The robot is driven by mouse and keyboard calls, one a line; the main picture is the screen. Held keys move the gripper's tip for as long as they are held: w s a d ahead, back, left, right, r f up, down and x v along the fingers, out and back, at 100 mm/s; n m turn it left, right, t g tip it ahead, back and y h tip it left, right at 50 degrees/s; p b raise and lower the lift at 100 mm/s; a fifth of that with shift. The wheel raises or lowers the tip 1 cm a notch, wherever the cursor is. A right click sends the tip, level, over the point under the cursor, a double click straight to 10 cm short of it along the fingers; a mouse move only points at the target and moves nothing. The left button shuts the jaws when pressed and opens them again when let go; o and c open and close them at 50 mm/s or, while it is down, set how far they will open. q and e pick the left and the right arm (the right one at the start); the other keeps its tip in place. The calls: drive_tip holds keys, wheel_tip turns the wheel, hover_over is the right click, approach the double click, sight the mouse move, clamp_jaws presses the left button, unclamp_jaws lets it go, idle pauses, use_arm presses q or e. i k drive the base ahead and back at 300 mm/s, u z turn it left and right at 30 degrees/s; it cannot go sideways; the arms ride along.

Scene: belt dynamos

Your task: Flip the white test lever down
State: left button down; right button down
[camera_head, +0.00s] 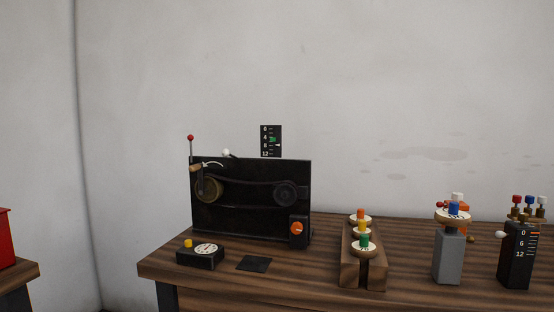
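Two white knobs could belong to the white test lever, and I cannot tell which does. One white knob (226,153) sits at the top edge of the black belt panel (250,185), on a short dark stem. The other white knob (500,234) sticks out from the left side of a black block (518,260) at the far right, which bears a scale marked 0, 6, 12. Neither of my grippers is in view.
The wooden table (320,300) also holds a yellow-button gauge box (200,256), a dark square pad (254,264), a wooden rack (362,270) with coloured pegs and a grey post (449,257). A red-knobbed lever (191,139) rises at the panel's left.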

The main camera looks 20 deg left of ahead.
sight(225, 151)
drive_tip(key=z, duration=0.4)
drive_tip(key=k, duration=0.35)
drive_tip(key=u, duration=1.25)
drive_tip(key=i, duration=0.9)
drive_tip(key=u, duration=0.2)
